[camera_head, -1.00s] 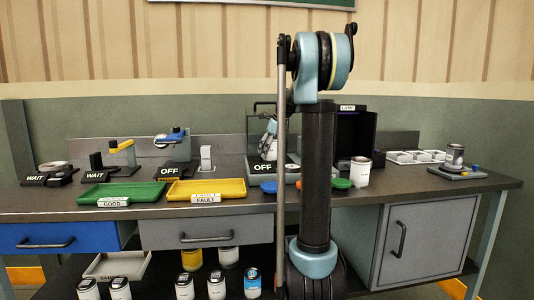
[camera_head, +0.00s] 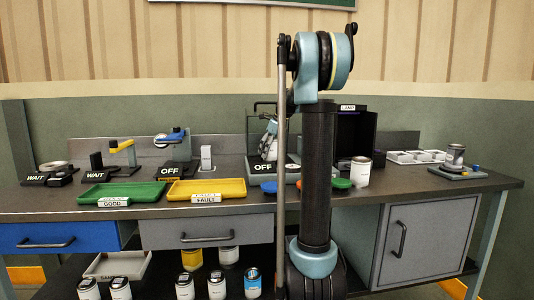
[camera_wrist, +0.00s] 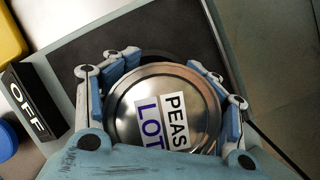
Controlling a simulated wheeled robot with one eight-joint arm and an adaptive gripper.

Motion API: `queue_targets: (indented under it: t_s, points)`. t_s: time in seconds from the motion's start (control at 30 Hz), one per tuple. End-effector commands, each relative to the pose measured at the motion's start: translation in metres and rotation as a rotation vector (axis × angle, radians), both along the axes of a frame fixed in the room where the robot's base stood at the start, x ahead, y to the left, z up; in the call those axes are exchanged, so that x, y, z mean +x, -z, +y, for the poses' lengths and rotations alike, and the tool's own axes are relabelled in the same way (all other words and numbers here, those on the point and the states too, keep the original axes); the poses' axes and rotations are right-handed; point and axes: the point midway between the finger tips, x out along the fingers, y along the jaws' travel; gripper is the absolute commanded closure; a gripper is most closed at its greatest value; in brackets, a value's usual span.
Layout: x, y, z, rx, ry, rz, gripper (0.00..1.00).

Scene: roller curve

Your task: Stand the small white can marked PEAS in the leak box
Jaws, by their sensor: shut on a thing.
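My gripper (camera_wrist: 164,63) is shut around a round metal-topped can (camera_wrist: 130,88), with PEAS and LOT on its lid label. The wrist view looks down on the lid, so the can's side and base are hidden. In the head view my gripper (camera_head: 268,140) is behind my arm, over the unit with an OFF plate (camera_head: 262,168) and a dark-edged frame; this looks like the leak box. In the wrist view its dark floor (camera_wrist: 95,60) lies under the can, with the OFF plate (camera_wrist: 35,100) at left. I cannot tell whether the can touches the floor.
A green tray (camera_head: 90,197) and a yellow tray (camera_head: 180,193) lie left on the bench. A white can (camera_head: 361,172) stands right of my arm, before a dark lamp box (camera_head: 368,130). Several cans stand on the lower shelf.

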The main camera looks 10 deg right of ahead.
Motion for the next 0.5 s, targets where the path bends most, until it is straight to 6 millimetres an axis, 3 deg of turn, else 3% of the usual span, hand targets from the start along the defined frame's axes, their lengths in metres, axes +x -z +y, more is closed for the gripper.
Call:
queue_targets:
  t_s: [0.17,0.2,0.3,0.5]
  points:
    - [0.0001,-0.0002,-0.0001,0.000,0.000,0.000,0.90]
    - [0.0001,-0.0002,-0.0001,0.000,0.000,0.000,0.39]
    - [0.0001,-0.0002,-0.0001,0.000,0.000,0.000,0.16]
    - [0.0001,-0.0001,-0.0001,0.000,0.000,0.000,0.13]
